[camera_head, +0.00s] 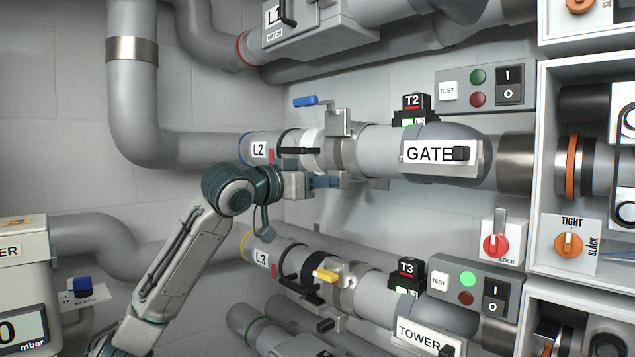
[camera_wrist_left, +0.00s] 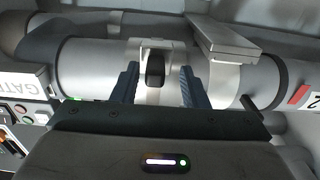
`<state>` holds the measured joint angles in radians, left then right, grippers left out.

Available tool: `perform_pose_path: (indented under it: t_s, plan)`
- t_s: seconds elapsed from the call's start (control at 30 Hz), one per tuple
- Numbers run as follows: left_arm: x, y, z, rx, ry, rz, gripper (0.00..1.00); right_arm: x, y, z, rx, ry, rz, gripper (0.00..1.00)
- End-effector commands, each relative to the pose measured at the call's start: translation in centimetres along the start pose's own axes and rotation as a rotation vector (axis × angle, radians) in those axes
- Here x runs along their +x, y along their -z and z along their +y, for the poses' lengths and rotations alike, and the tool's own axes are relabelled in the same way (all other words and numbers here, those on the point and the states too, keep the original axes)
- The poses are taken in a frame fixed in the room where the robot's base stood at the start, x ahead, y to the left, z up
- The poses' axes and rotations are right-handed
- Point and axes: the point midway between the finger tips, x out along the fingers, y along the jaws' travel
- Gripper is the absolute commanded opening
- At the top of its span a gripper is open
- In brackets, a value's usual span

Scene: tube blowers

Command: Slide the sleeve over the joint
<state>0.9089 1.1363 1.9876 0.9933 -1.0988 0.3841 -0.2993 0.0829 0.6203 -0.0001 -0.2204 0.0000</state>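On the middle line L2, a pale metal sleeve-like collar (camera_head: 336,152) sits around the grey pipe (camera_head: 378,150). The wrist view shows a black knob (camera_wrist_left: 155,68) on the front of a silver clamp band. My left gripper (camera_head: 325,181) is in front of this line, under the collar's front in the head view. In the wrist view its two blue fingers (camera_wrist_left: 158,88) stand apart on either side of the knob, with gaps between, so it is open. A light band (camera_wrist_left: 222,85) lies to the right of the fingers. Whether the joint is covered is not clear. My right gripper is not in view.
Line L3 (camera_head: 285,262) runs below. Clear wall lies behind.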

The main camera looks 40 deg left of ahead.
Motion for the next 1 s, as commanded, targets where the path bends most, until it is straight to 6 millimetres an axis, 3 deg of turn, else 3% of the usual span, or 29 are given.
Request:
perform_pose_path:
  t_s: [0.3,0.5,1.0]
  plan:
    - [-3.9,-0.7,-0.2,0.003,0.003,0.002,0.40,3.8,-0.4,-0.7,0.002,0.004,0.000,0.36]
    - [-6.1,-0.5,-0.3,0.000,0.002,-0.001,0.40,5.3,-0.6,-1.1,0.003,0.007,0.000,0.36]
    - [-6.8,-0.2,-0.3,-0.002,0.001,-0.003,0.40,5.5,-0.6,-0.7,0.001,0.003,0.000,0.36]
